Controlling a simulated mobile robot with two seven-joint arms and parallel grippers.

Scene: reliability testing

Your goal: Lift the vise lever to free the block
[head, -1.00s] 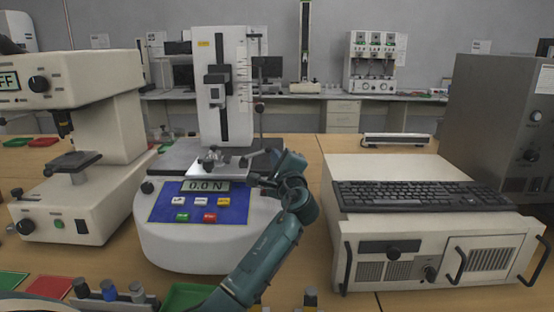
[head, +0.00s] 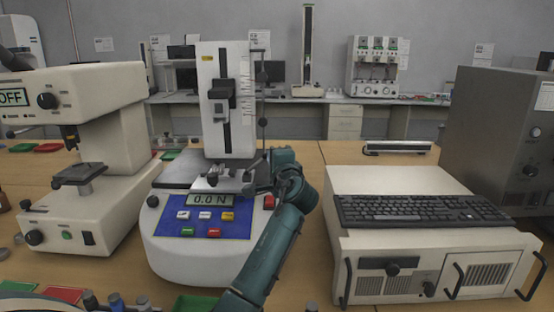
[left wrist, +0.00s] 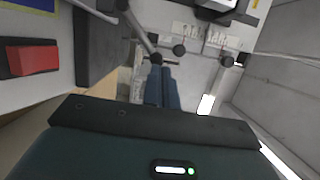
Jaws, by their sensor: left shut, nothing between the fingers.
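The white test stand (head: 226,100) stands mid-table, with a display reading 0.0 N. A small metal vise (head: 228,180) sits on its plate; the block cannot be made out. A thin rod with dark ball knobs (head: 263,121) runs up the stand's right side. A metal bar with ball ends (left wrist: 138,27) lies just beyond the fingertips; contact cannot be told. My right gripper is out of view.
A beige microscope-like tester (head: 110,110) stands left. A beige case (head: 430,265) with a keyboard (head: 424,208) stands right. Bottles and trays line the front edge.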

